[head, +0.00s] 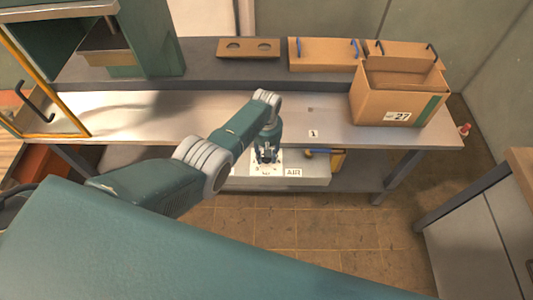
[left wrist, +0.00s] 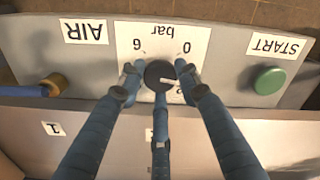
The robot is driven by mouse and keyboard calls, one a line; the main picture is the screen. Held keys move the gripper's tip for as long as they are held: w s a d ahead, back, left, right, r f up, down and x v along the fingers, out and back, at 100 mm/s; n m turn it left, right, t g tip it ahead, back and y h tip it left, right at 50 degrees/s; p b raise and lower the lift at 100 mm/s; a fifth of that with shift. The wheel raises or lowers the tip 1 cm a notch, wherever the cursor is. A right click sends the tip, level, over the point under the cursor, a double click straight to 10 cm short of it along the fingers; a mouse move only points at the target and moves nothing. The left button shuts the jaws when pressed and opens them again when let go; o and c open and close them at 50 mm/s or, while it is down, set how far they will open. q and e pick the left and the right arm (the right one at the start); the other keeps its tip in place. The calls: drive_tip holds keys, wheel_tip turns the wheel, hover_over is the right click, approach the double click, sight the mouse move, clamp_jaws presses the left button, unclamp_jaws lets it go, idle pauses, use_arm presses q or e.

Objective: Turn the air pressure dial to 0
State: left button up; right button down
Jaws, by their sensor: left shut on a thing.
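The air pressure dial (left wrist: 158,76) is a round black knob with a white pointer on a white scale plate (left wrist: 150,32) marked "bar", "6" and "0", upside down in the left wrist view. The pointer aims right and slightly down in that view, away from the "0" (left wrist: 186,47). My left gripper (left wrist: 158,74) has its fingers around the knob and is shut on it. In the head view, the left gripper (head: 267,157) reaches down to the panel's scale plate (head: 265,170) and hides the knob. Part of the scale is hidden by the fingers. My right gripper is not in view.
A green START button (left wrist: 269,80) sits on one side of the dial. An AIR label (left wrist: 84,31) and a blue-handled valve (left wrist: 35,90) sit on the other. A cardboard box (head: 395,105) stands on the bench (head: 330,138). The floor (head: 330,225) before the bench is clear.

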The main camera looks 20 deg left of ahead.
use_arm(q)
drive_tip(key=n, duration=0.5)
drive_tip(key=shift+w+n, duration=0.1)
drive_tip(key=shift+n, duration=0.2)
drive_tip(key=n, duration=0.5)
drive_tip(key=shift+n, duration=0.3)
drive_tip(key=o, duration=1.2)
drive_tip(key=shift+c, duration=0.2)
drive_tip(key=shift+r, duration=0.1)
wheel_tip(320, 180, up, 12)
